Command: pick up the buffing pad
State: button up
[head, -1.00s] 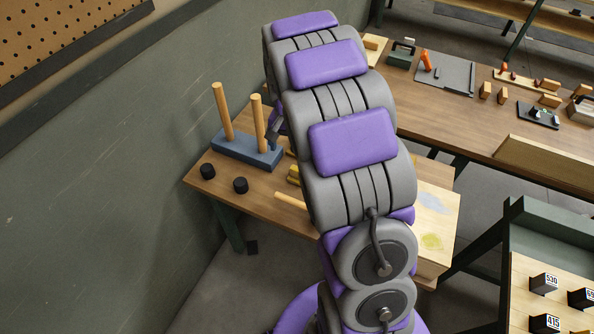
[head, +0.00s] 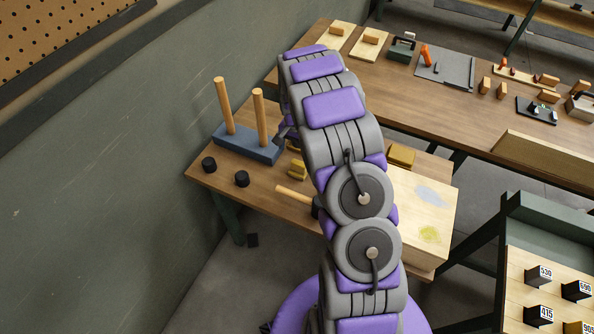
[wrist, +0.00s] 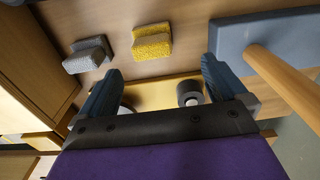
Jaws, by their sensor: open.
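Two small pads with raised grips lie on the wooden bench: a yellow, rough-textured one (wrist: 151,42) and a grey one (wrist: 88,55) to its left in the wrist view. I cannot tell for sure which is the buffing pad. The yellow one also shows in the head view (head: 298,169), just right of the peg stand; my arm seems to hide the grey one there. My gripper (wrist: 160,84) is open and empty, with both pads beyond its fingertips in the wrist view. In the head view my gripper is mostly hidden by my arm.
A blue peg stand (head: 246,147) with two upright wooden pegs is close beside my gripper. Two black knobs (head: 225,172) sit at the bench's left end. A wall bounds the left.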

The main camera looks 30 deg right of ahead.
aim_at(299, 163)
jog(key=f, duration=0.2)
jog(key=d+f, duration=0.1)
jog(key=f, duration=0.2)
jog(key=shift+b, duration=0.3)
jog(key=f, duration=0.3)
jog(key=s+f+b, duration=0.1)
jog(key=shift+s+a+f, duration=0.1)
jog(key=shift+a+f, duration=0.25)
jog(key=shift+f, duration=0.15)
jog(key=shift+d, duration=0.2)
jog(key=shift+d, duration=0.1)
jog(key=shift+c, duration=1.3)
jog(key=c, duration=0.9)
notch_tip(299, 163, up, 10)
jog(key=shift+r+p, duration=0.1)
jog(key=shift+p, duration=0.65)
